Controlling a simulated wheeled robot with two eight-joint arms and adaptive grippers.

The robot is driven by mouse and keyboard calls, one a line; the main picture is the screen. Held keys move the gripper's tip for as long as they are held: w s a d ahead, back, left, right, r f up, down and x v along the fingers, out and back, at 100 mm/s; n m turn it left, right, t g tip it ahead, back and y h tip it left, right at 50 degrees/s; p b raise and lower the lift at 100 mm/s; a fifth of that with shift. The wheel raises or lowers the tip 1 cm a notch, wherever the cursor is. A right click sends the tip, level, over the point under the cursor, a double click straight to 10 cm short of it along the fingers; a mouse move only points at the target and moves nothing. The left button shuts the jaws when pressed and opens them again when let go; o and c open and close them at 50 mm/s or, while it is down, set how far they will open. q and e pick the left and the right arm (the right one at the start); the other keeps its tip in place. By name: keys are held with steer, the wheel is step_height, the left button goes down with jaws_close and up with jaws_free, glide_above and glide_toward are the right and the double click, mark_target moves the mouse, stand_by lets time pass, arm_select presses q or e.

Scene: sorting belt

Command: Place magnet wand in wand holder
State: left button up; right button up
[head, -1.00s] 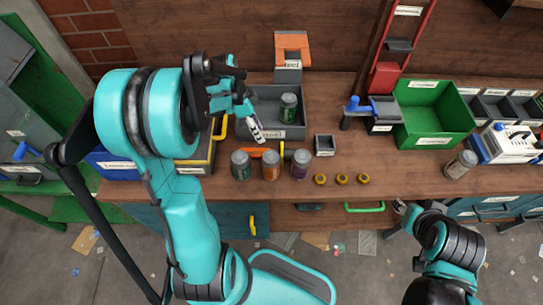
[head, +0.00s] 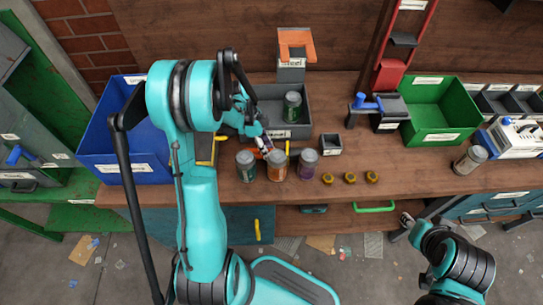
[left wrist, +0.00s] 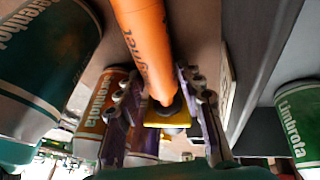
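The magnet wand, an orange rod with printed lettering, fills the upper middle of the left wrist view (left wrist: 146,45). A yellow piece (left wrist: 168,118) shows at its far end. In the head view a bit of orange (head: 258,154) shows in front of the grey tray, mostly hidden by my left gripper (head: 265,143). That gripper points down there, its fingers apart on either side of the rod in the left wrist view (left wrist: 165,105); I see no clear contact. I cannot make out the wand holder for certain. My right gripper (head: 406,220) is low at the right, small and unclear.
Three cans (head: 277,166) stand close in front of the left gripper. The grey tray (head: 303,132) behind holds a green can (head: 292,106). A small dark box (head: 330,144) and yellow nuts (head: 350,178) are to the right. A blue bin (head: 126,162) stands left, a green bin (head: 437,126) right.

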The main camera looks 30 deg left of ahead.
arm_select(q)
steer(key=shift+d+f, duration=0.1)
steer(key=shift+f, duration=0.05)
jaws_close()
